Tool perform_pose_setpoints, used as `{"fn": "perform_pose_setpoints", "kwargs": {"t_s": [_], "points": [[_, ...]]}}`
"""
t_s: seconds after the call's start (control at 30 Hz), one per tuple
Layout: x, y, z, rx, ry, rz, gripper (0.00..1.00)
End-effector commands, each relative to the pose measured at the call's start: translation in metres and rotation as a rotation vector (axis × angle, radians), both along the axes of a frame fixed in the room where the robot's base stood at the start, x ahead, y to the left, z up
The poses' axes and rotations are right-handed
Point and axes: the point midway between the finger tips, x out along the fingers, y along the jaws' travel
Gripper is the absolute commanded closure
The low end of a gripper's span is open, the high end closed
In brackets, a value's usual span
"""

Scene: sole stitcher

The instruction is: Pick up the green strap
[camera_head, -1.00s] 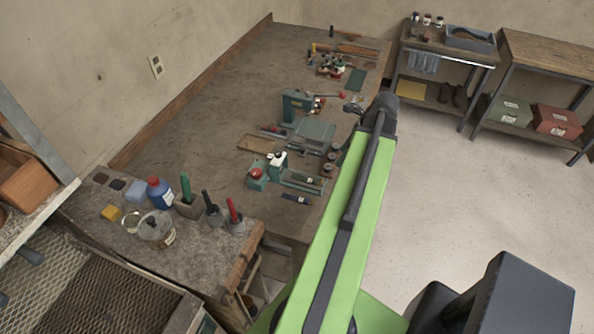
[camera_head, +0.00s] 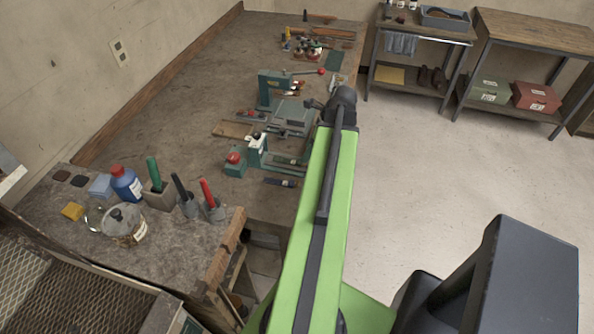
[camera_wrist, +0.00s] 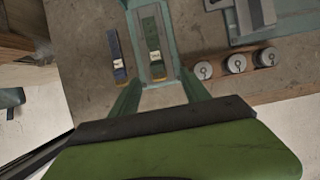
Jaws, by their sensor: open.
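The green strap (camera_wrist: 154,45), with a white label and a brownish end, lies lengthwise on a teal machine bed (camera_wrist: 147,97) in the wrist view. My gripper (camera_wrist: 161,76) is open and empty, its two fingers spread either side of the strap's line near its lower end. The height gap cannot be told. A blue strap (camera_wrist: 119,56) with a white label lies beside the bed on the left; it also shows in the head view (camera_head: 280,182).
Several grey round pieces (camera_wrist: 236,63) stand right of the bed, below a grey machine part (camera_wrist: 246,18). In the head view, a teal press (camera_head: 272,88) stands further back on the bench (camera_head: 190,95). Jars and tool holders crowd the near-left corner. The floor at right is clear.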

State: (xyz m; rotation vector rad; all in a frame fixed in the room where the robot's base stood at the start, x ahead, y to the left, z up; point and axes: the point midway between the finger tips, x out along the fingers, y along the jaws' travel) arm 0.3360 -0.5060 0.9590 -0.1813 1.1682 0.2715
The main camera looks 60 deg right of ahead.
Motion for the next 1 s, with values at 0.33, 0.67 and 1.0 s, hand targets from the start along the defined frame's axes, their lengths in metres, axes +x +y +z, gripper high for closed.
{"fn": "perform_pose_setpoints", "kwargs": {"t_s": [0.33,0.67,1.0], "points": [[0.008,0.006,-0.03,0.0,0.0,0.0,0.45],[0.018,0.009,-0.047,-0.001,0.0,-0.001,0.45],[0.017,0.009,-0.047,0.0,0.0,-0.002,0.82]]}}
